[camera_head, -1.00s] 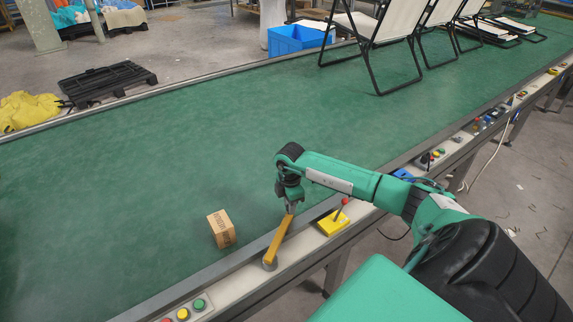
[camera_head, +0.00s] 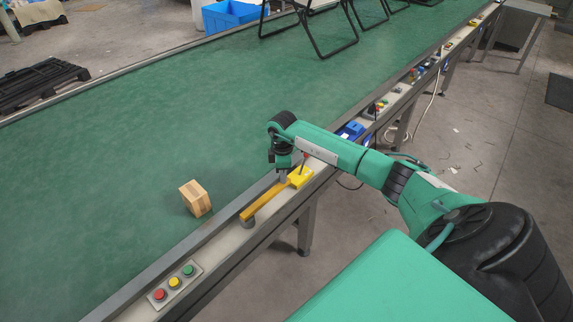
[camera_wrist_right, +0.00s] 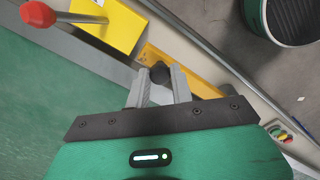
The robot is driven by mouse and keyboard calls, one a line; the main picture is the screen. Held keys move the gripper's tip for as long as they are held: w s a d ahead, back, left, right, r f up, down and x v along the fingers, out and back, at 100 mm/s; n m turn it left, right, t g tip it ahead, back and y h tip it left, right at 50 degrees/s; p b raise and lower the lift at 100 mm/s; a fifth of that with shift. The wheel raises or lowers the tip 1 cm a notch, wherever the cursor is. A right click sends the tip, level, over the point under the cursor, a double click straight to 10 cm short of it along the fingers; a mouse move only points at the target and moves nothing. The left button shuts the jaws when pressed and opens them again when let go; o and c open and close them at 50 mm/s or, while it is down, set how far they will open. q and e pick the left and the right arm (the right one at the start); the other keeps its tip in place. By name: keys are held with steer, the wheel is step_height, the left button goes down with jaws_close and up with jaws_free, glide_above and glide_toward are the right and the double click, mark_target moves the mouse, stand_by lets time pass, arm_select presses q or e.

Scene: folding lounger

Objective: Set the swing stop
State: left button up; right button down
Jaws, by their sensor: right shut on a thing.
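The swing stop is a yellow bar (camera_head: 262,203) on a grey round pivot at the conveyor's near edge. It lies nearly along the edge rail, its far end close to a yellow block with a red-tipped lever (camera_head: 301,178). My right gripper (camera_head: 283,177) is at the bar's far end. In the right wrist view the fingers (camera_wrist_right: 158,85) are shut on a dark round knob (camera_wrist_right: 160,72) on the yellow bar (camera_wrist_right: 188,70). The lever block (camera_wrist_right: 112,25) shows at upper left there. My left gripper is not in view.
A wooden block (camera_head: 195,198) sits on the green belt (camera_head: 130,140), left of the bar. A panel with red, yellow and green buttons (camera_head: 174,283) is on the near rail. Folding loungers (camera_head: 325,30) stand farther up the belt. The belt between is clear.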

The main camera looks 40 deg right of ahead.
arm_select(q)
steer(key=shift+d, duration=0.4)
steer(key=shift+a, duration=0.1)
arm_select(e)
steer(key=c, duration=1.2)
jaws_free()
steer(key=shift+s, duration=0.15)
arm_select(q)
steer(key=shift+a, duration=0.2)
